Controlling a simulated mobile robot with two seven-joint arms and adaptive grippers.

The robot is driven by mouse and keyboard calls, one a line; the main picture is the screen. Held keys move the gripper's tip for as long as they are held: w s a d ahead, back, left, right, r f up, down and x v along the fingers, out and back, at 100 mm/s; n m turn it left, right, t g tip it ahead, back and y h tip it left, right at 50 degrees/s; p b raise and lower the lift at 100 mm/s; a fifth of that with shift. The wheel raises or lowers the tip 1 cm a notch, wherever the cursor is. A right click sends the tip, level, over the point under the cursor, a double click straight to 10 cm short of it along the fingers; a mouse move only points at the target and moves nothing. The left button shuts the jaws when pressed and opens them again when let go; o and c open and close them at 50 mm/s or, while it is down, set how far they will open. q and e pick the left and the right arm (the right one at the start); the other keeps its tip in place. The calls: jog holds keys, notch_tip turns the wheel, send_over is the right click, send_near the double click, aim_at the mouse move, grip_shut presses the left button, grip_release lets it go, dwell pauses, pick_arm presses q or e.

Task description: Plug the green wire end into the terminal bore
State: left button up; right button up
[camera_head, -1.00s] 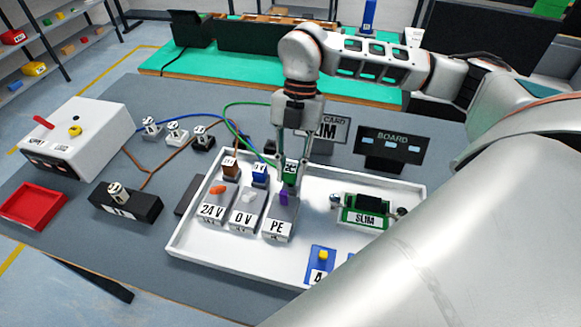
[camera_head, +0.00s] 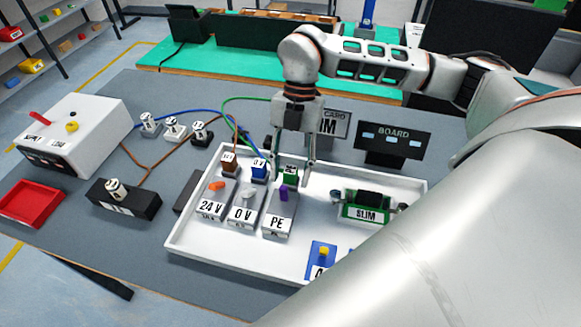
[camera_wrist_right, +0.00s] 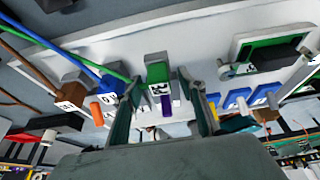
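The green wire end (camera_head: 290,176), a small labelled green block, sits at the back of the grey PE terminal (camera_head: 278,215) in the white tray. Whether it is fully in the bore cannot be seen. The wrist view also shows the green block (camera_wrist_right: 158,72). My right gripper (camera_head: 293,180) is above it with its fingers spread on either side. In the wrist view the right gripper's fingers (camera_wrist_right: 163,100) stand apart from the block with gaps. The green wire (camera_head: 245,99) arcs in from the left behind the gripper. My left gripper is not in view.
The 24 V terminal (camera_head: 212,204) and 0 V terminal (camera_head: 244,211) stand left of PE, with a brown wire end (camera_head: 229,163) and blue wire end (camera_head: 259,171) behind them. A SLIM board (camera_head: 366,206) lies right. The BOARD sign (camera_head: 393,143) stands behind the tray (camera_head: 330,182).

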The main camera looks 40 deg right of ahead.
jog(key=v, duration=1.2)
jog(key=shift+a, duration=0.1)
dwell(0.4)
